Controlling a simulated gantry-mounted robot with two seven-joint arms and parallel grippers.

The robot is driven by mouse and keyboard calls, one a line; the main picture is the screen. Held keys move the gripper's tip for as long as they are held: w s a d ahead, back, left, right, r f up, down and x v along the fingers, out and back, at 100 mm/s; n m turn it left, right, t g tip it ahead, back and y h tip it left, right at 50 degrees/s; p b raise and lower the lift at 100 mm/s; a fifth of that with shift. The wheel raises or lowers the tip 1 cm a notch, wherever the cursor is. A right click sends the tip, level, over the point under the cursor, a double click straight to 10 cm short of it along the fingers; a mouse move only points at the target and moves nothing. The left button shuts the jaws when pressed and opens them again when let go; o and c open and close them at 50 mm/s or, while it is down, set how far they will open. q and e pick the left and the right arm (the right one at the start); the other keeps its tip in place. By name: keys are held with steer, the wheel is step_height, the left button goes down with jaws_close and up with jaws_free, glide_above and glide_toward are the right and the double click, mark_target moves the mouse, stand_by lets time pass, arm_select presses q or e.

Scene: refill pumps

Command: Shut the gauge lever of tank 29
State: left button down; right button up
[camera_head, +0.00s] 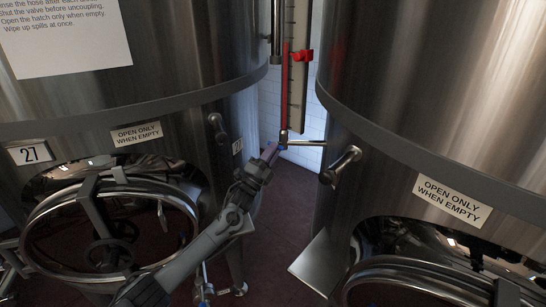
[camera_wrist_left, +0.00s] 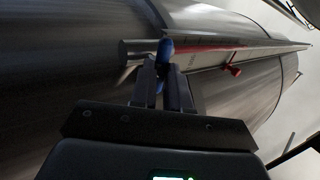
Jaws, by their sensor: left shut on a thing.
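The level gauge (camera_head: 285,90) is an upright tube with red in it, between the two steel tanks. A short pipe (camera_head: 305,143) joins its lower end to the right tank (camera_head: 440,90), whose number I cannot see. My left gripper (camera_head: 269,153) is at the gauge's lower end, shut on the small gauge lever. In the left wrist view the lever (camera_wrist_left: 167,48) is blue and sits between my left fingertips (camera_wrist_left: 164,72), partly hidden by them. The gauge (camera_wrist_left: 225,52) runs off to the right there. My right gripper is not in view.
The left tank (camera_head: 180,50) bears a 27 plate (camera_head: 30,153). Round hatches (camera_head: 110,190) stand low on both tanks. A metal handle (camera_head: 341,165) sticks out of the right tank near the pipe, and a red marker (camera_head: 303,55) sits on the gauge. The gap between tanks is narrow.

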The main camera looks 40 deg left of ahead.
arm_select(q)
steer(key=shift+m+h, duration=0.4)
steer(key=shift+m, duration=0.1)
steer(key=c, duration=1.1)
jaws_free()
steer(key=shift+s+f, duration=0.1)
steer(key=p+v, duration=0.1)
steer(key=v, duration=0.9)
steer(key=shift+s, duration=0.25)
steer(key=shift+a+f, duration=0.1)
